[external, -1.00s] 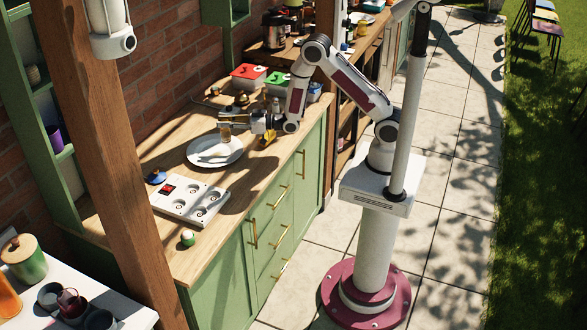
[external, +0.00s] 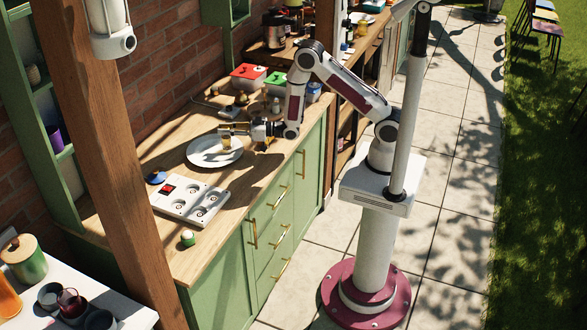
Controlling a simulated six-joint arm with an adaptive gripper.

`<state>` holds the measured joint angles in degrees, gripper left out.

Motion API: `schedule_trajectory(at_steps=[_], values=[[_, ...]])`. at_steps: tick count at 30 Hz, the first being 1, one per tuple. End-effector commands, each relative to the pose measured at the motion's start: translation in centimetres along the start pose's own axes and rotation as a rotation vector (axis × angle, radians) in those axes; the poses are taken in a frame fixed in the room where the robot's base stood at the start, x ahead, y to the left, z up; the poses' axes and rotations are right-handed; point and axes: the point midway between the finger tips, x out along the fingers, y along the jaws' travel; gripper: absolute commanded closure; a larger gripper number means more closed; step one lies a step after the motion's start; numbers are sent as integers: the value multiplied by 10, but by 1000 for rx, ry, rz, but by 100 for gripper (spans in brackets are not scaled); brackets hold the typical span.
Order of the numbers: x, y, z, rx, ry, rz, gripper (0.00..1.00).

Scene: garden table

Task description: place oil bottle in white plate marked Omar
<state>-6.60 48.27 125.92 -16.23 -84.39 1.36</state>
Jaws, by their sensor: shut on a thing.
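The white plate (external: 206,158) lies on the wooden counter; no name on it can be read at this size. A small amber bottle (external: 226,144), which looks like the oil bottle, is upright over the right part of the plate. My gripper (external: 229,131) reaches in from the right and is shut on the bottle's upper part. The bottle's base is at or just above the plate; I cannot tell whether it touches.
A white panel with round dials and a red square (external: 190,200) lies in front of the plate. A blue item (external: 156,176) is left of it, and a small green-and-white item (external: 188,238) is near the counter edge. Red-lidded (external: 249,75) and green-lidded (external: 279,82) boxes stand behind.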

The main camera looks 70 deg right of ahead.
Motion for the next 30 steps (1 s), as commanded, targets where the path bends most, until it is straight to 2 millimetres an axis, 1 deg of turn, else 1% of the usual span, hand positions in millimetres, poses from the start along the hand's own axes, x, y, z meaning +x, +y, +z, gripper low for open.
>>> schedule_trajectory(at_steps=[4,5,6,7,19,26,30], values=[[0,0,3,0,1,0,100],[0,0,3,0,0,0,76],[0,0,3,0,1,0,66],[0,0,3,0,0,0,62],[0,0,2,0,0,0,62],[0,0,-6,0,2,0,62],[-12,0,-5,0,-1,1,62]])
